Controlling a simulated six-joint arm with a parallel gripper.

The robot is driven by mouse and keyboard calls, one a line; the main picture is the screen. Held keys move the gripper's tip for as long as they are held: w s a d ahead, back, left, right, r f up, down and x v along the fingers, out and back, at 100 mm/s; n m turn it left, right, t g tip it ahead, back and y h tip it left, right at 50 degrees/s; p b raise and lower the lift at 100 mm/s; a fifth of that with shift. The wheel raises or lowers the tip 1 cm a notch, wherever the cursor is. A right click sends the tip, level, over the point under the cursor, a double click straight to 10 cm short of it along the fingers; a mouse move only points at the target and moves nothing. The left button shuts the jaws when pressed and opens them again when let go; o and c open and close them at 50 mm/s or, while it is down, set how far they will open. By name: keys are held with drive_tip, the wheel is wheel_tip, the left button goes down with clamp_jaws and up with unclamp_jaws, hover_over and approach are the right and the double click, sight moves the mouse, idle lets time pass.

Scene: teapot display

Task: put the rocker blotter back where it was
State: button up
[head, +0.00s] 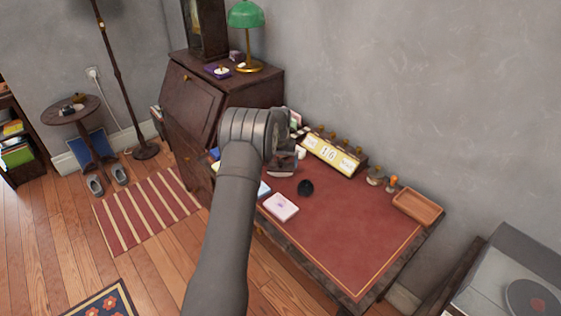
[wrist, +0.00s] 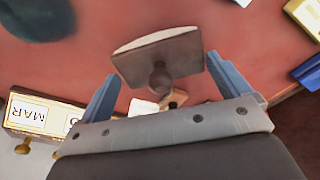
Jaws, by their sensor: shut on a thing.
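The rocker blotter (wrist: 160,55) is a brown curved block with a pale underside and a round knob. In the wrist view it sits between the two blue-grey fingers of my gripper (wrist: 162,67), which is shut on it. In the head view the blotter (head: 283,165) shows just under my gripper (head: 284,152), over the far left part of the red desk top (head: 350,225). My wrist hides part of the desk behind it. I cannot tell if the blotter touches the desk.
A dark round object (head: 305,187) and a pale notepad (head: 280,206) lie near the blotter. A block calendar (head: 333,153) stands at the back. An orange-handled stamp (head: 393,183) and a wooden tray (head: 417,206) are to the right. The desk's front right is clear.

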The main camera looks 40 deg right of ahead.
sight(280, 169)
drive_tip(key=shift+f, duration=0.1)
drive_tip(key=o, duration=0.6)
drive_tip(key=r, duration=0.8)
drive_tip(key=s+a+r, duration=0.1)
drive_tip(key=r, duration=0.3)
drive_tip(key=shift+r, duration=0.1)
